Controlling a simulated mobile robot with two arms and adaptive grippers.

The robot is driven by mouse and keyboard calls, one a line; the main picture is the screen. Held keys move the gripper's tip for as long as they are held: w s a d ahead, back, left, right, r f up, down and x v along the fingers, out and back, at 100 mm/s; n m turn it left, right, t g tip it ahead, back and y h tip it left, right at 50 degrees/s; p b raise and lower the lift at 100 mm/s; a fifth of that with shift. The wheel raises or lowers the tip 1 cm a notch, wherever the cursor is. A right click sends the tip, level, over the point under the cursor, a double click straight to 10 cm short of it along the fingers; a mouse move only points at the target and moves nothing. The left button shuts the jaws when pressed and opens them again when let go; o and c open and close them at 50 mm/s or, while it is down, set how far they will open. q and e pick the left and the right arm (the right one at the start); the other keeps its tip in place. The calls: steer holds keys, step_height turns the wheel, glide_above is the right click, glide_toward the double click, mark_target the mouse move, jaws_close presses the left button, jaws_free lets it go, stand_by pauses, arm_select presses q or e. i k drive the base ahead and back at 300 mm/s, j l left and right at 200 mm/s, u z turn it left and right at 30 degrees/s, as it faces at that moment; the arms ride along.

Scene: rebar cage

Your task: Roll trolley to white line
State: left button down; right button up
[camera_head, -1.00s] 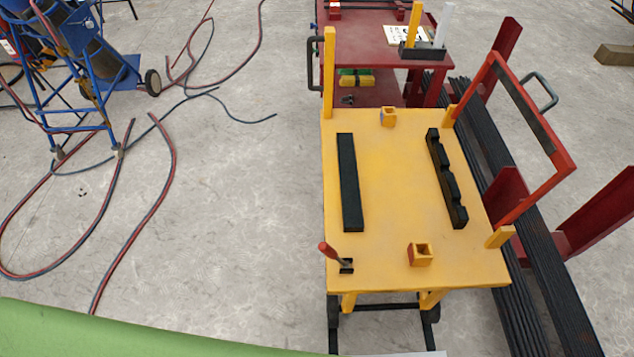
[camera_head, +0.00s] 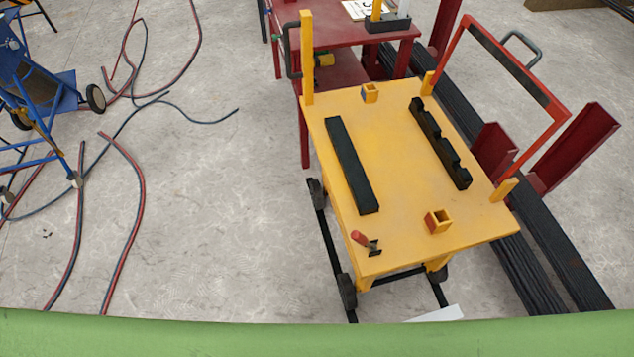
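The trolley (camera_head: 395,215) has a yellow top with a flat black bar (camera_head: 350,165), a notched black bar (camera_head: 440,143) and small square sockets. A red-handled lever (camera_head: 362,240) sits at its near left corner. Its wheels rest on dark rails (camera_head: 325,240). A dark handle (camera_head: 291,50) is on the yellow post at the far left, and another handle (camera_head: 522,48) is beyond the red frame on the right. A piece of the white line (camera_head: 437,313) shows on the floor at the trolley's near end, partly cut off by a green edge. Neither gripper is in view.
A dark red table (camera_head: 345,33) stands behind the trolley. Dark rebar (camera_head: 550,240) lies between red posts (camera_head: 580,145) on the right. Hoses (camera_head: 130,200) and a blue cylinder cart (camera_head: 45,100) are at left. A green surface (camera_head: 300,335) crosses the front.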

mark_target(396, 172)
steer(key=i+j+z, duration=0.1)
steer(key=z, duration=0.3)
steer(key=j+z, duration=0.2)
steer(key=z, duration=0.2)
steer(key=i+j, duration=0.05)
